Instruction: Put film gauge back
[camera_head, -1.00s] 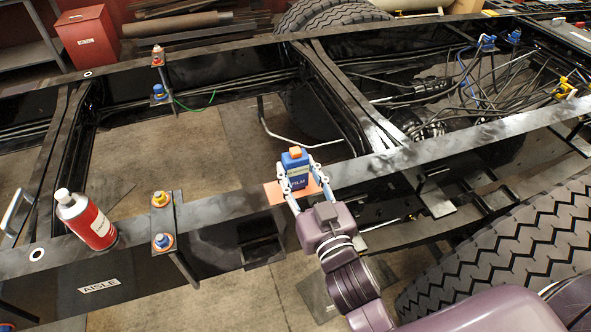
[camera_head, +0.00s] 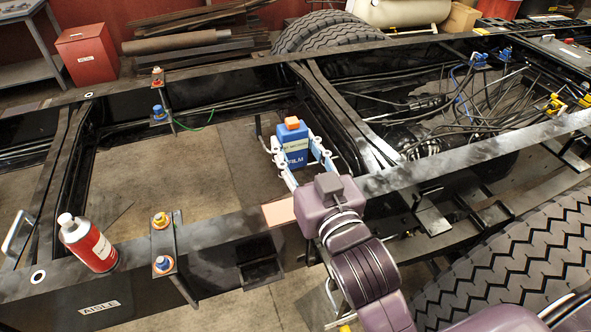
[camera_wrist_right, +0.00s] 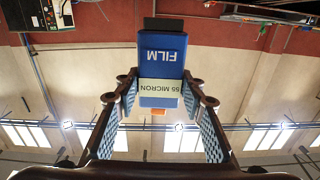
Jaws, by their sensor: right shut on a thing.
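The film gauge (camera_head: 291,152) is a blue block with an orange top and a pale label strip, marked FILM. My right gripper (camera_head: 297,160) is shut on it and holds it upright, above the gap between the frame rails. In the right wrist view the gauge (camera_wrist_right: 162,65) sits between the two finger pads, with FILM and a "55 MICRON" label readable and a dark piece at its far end. An orange-tan patch (camera_head: 279,211) lies bare on the near rail, just below and left of the gauge. My left gripper is not in view.
A red and white spray can (camera_head: 88,243) stands on the near rail at left. Bolted clamps (camera_head: 162,243) stand on the rail between can and patch. Cables (camera_head: 460,115) crowd the frame at right. A large tire (camera_head: 530,250) is at lower right.

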